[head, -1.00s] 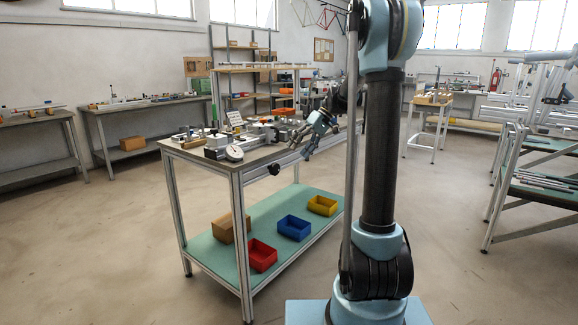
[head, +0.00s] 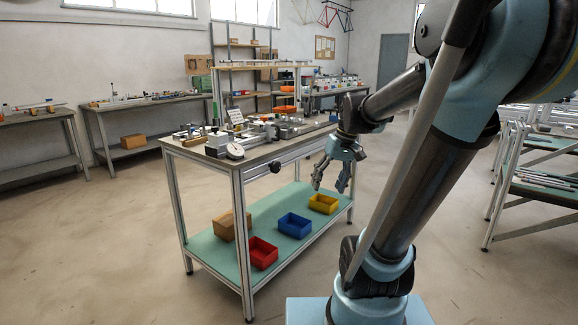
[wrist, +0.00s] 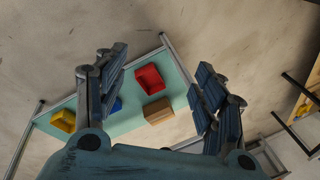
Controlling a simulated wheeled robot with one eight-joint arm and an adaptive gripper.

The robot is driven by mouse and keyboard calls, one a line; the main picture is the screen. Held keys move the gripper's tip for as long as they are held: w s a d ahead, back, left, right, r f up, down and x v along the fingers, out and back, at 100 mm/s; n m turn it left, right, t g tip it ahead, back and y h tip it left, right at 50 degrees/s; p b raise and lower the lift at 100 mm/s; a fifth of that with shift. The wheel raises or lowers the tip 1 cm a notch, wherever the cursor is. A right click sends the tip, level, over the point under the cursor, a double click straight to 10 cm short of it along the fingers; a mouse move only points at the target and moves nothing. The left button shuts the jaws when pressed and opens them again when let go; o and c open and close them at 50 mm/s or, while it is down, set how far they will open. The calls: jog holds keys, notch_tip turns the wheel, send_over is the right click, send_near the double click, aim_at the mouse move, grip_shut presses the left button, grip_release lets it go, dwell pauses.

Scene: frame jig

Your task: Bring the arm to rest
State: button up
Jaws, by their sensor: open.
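My gripper (head: 331,188) hangs open and empty in the head view, fingers pointing down, just off the right end of the workbench (head: 235,175). In front of it in that view my arm leans across the right side. In the wrist view my gripper (wrist: 157,90) shows both fingers spread wide with nothing between them touching. Beyond the fingers lies the bench's green lower shelf (wrist: 125,122), seen from above at a slant.
The shelf holds a red bin (head: 262,254), a blue bin (head: 294,226), a yellow bin (head: 324,204) and a cardboard box (head: 226,226). A jig with a dial gauge (head: 235,151) sits on the benchtop. A rack (head: 540,185) stands at right. Floor in front is clear.

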jog(key=s+d+f+m+t+h, duration=0.1)
jog(key=s+d+f+m+h, duration=0.1)
jog(key=s+d+f, duration=0.4)
jog(key=s+f+h, duration=0.1)
jog(key=s+f, duration=0.4)
jog(key=s, duration=0.2)
jog(key=shift+d+f+m+t, duration=0.15)
jog(key=shift+f+m+t, duration=0.15)
jog(key=shift+f+t, duration=0.1)
jog(key=shift+w+f, duration=0.15)
jog(key=shift+w, duration=0.3)
dwell(0.4)
